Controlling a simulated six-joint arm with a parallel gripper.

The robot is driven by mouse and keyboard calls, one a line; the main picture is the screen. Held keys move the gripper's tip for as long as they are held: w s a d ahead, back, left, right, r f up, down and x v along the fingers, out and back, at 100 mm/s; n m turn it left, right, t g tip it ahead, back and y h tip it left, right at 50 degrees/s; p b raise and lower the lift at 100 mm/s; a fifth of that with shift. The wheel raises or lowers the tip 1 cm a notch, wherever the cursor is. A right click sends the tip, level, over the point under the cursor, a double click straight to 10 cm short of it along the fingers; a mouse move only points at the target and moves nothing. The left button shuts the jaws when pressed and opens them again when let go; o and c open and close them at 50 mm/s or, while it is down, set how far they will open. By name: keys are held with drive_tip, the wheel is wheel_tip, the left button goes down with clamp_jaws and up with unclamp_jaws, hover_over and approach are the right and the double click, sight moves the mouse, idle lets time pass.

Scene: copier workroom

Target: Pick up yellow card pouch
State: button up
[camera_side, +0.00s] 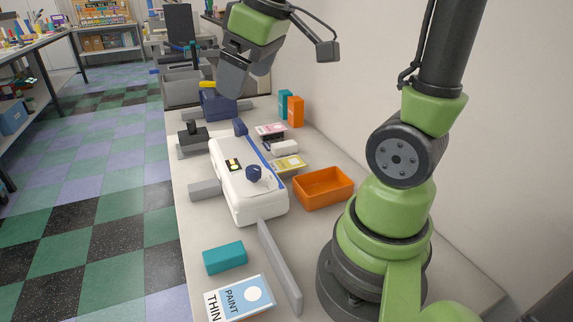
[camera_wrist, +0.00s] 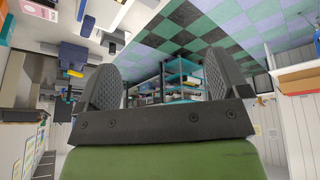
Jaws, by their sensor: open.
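A flat yellow card pouch (camera_side: 290,164) lies on the table between a white machine (camera_side: 236,195) and the wall, just behind an orange bin (camera_side: 323,188) in the side view. I cannot make the pouch out for sure in the wrist view. My gripper (camera_side: 233,83) is raised over the far end of the table, well beyond and above the pouch. In the wrist view my gripper (camera_wrist: 167,82) has its two dark fingers wide apart with nothing between them.
A pink card packet (camera_side: 270,129) and a white block (camera_side: 285,147) lie just beyond the pouch. Teal (camera_side: 284,104) and orange (camera_side: 296,112) boxes stand by the wall. A dark blue holder (camera_side: 218,104) is below my gripper. A teal block (camera_side: 224,258) lies nearer.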

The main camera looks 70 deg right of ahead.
drive_tip(key=w+d+f+n+g, duration=0.2)
drive_tip(key=w+d+f+n, duration=0.15)
drive_tip(key=d, duration=0.35)
drive_tip(key=n+g, duration=0.3)
drive_tip(key=n, duration=0.2)
hover_over(286, 164)
wheel_tip(286, 164, down, 14)
drive_tip(key=r, duration=0.1)
drive_tip(key=f, duration=0.5)
drive_tip(key=shift+s+d, duration=0.1)
drive_tip(key=shift+d, duration=0.2)
wheel_tip(286, 164, down, 6)
drive_tip(key=shift+a+r, duration=0.15)
drive_tip(key=shift+r, duration=0.05)
drive_tip(key=c, duration=1.1)
